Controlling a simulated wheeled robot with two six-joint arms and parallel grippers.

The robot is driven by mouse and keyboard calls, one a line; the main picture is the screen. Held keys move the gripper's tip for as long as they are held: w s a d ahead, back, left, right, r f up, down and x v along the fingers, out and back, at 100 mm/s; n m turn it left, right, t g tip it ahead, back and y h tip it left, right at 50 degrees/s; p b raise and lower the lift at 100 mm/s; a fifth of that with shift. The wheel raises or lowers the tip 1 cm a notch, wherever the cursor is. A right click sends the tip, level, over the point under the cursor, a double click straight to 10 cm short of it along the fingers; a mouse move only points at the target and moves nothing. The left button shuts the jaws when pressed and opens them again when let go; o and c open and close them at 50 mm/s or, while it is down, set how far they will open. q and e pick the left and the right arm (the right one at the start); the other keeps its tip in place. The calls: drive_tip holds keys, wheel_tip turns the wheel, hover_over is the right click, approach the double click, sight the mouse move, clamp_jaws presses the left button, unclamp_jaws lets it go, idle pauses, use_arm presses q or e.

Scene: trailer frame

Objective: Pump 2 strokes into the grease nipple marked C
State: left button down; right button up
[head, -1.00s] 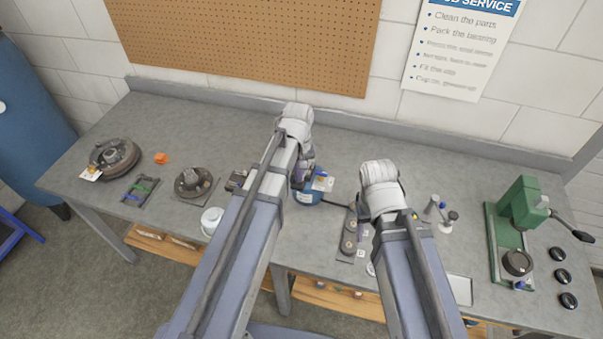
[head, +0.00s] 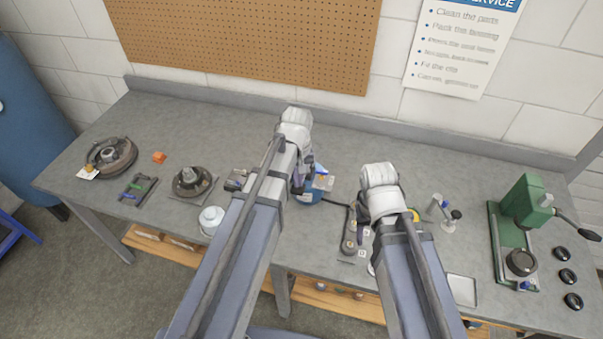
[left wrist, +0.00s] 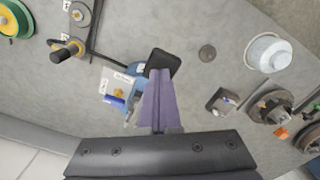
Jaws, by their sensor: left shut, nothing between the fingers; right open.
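The blue grease pump (head: 312,193) stands mid-bench, with a white card beside it; it also shows in the left wrist view (left wrist: 136,76). My left gripper (head: 301,182) is shut and empty over the pump. In the left wrist view its purple fingers (left wrist: 158,86) point at a black pad (left wrist: 163,63); I cannot tell whether they touch it. A black hose (left wrist: 98,53) runs from the pump to a yellow-ringed coupler (left wrist: 68,50) at the dark nipple strip (head: 349,240). The nipple letters are unreadable. My right gripper (head: 364,232) is open near the strip, mostly hidden by its wrist.
A white pot (head: 211,220) stands left of the left arm. A green press (head: 520,215) and black rings (head: 567,275) are at the right. The back strip of bench is clear.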

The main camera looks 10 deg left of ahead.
sight(298, 190)
use_arm(q)
drive_tip(key=shift+f, duration=0.1)
drive_tip(key=shift+s+f+b, duration=0.15)
drive_tip(key=shift+f+b, duration=0.95)
drive_tip(key=shift+b, duration=0.1)
drive_tip(key=shift+f, duration=0.1)
drive_tip(key=shift+f+b, duration=0.95)
drive_tip(key=shift+b, duration=0.1)
drive_tip(key=shift+r, duration=0.1)
wheel_tip(298, 190, up, 12)
drive_tip(key=p, duration=1.2)
drive_tip(key=shift+w, duration=0.45)
